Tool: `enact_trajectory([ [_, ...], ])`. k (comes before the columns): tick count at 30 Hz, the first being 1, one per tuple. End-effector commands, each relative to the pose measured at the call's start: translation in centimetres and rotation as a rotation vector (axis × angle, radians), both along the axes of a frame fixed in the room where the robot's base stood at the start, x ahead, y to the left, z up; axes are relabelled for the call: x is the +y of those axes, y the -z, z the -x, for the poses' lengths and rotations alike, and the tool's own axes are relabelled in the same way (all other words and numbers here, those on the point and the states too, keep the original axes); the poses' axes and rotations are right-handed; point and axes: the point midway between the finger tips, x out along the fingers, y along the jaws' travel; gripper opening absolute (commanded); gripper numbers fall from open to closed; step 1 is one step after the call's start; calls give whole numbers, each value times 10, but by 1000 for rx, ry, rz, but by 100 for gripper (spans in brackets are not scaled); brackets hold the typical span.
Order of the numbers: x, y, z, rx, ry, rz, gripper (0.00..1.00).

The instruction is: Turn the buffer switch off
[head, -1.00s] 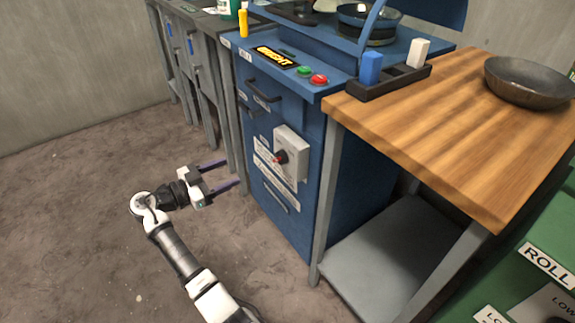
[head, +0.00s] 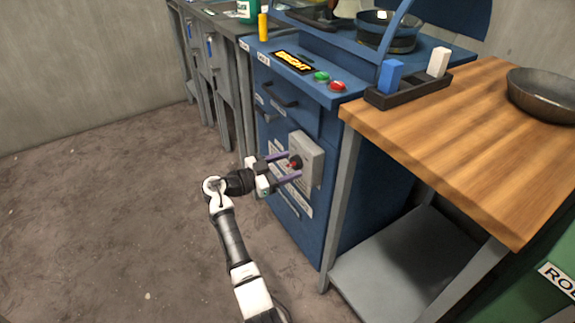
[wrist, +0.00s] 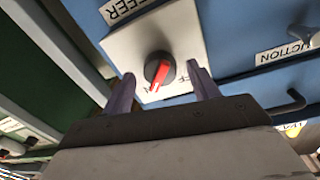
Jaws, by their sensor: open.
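The buffer switch is a red and black rotary knob (head: 295,162) on a light grey box (head: 311,158) on the front of the blue cabinet. In the wrist view the knob (wrist: 158,71) shows a red handle with a pale mark, beside a partly covered label ending in "FF". The word "BUFFER" is partly cut off at the top of that view. My gripper (head: 287,168) is open, its two purple fingers pointing at the box. In the wrist view its fingers (wrist: 161,92) stand on either side of the knob, with gaps on both sides. Whether the tips touch the box is unclear.
Green and red buttons (head: 329,81) sit on the cabinet's upper edge. A drawer handle (head: 281,97) sticks out above the box. A wooden table (head: 440,140) stands to the right, with a dark bowl (head: 545,95). The floor to the left is clear.

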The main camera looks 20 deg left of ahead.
Motion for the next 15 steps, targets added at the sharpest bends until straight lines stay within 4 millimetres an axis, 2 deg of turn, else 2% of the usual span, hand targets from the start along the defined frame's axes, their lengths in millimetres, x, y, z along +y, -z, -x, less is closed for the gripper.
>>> enact_trajectory([
  [10, -3, 0, -4, 0, -1, 0, 60],
  [11, -3, 0, -4, 0, -1, 0, 59],
  [15, -3, 0, -4, 0, -1, 0, 40],
])
